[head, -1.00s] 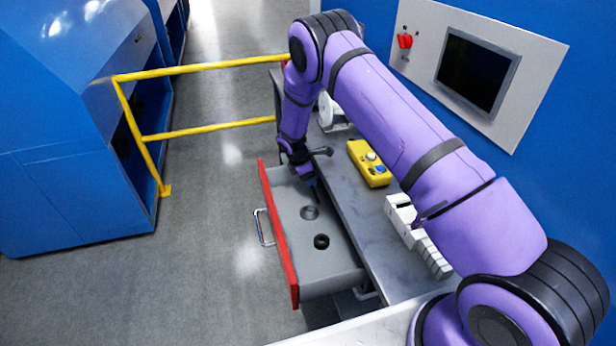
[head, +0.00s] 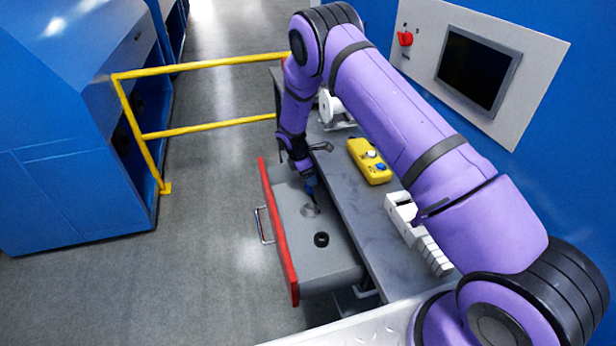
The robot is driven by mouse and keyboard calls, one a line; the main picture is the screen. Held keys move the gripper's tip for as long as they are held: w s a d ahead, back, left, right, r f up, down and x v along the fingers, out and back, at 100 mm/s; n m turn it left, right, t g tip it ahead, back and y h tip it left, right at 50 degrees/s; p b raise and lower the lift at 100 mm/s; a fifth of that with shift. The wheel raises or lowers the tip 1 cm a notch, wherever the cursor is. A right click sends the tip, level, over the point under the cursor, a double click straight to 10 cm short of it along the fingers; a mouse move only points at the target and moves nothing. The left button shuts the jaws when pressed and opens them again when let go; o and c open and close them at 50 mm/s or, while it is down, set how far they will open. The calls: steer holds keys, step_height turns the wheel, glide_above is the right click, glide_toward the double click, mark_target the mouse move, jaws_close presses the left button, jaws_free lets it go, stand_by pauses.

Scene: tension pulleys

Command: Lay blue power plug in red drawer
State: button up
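The red drawer (head: 280,240) is pulled out from the bench; it has a red front, a silver handle and a grey inside. My gripper (head: 307,174) points down over the far part of the drawer. A small blue piece, which looks like the blue power plug (head: 310,187), shows right at the fingertips, with a dark end pointing down. The gripper appears shut on it. The fingers are small and partly hidden. I cannot tell whether the plug touches the drawer floor.
A grey round part (head: 310,211) and a black ring (head: 321,239) lie in the drawer. On the bench (head: 375,222) are a yellow control box (head: 369,161) and white blocks (head: 420,235). A yellow railing (head: 205,128) stands behind.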

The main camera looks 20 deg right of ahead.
steer(key=v, duration=1.1)
steer(key=shift+r, duration=0.35)
steer(key=s+d+r+m+t+y, duration=0.1)
steer(key=s+d+r+m, duration=0.3)
steer(key=r, duration=0.6)
steer(key=s+d+r+m, duration=0.1)
steer(key=s+r+m, duration=0.1)
steer(key=s+r, duration=0.65)
steer(key=s+d+r+m+t+y, duration=0.1)
steer(key=s+d+r+m, duration=0.15)
steer(key=r, duration=1.05)
steer(key=s+d+r+m+t, duration=0.2)
steer(key=s+r+m, duration=0.45)
steer(key=s, duration=0.75)
steer(key=s+r+m+t+y, duration=0.1)
steer(key=s+m, duration=0.2)
steer(key=s, duration=1.4)
steer(key=shift+d+r+y, duration=0.25)
steer(key=shift+d+y, duration=0.05)
steer(key=shift+d, duration=0.15)
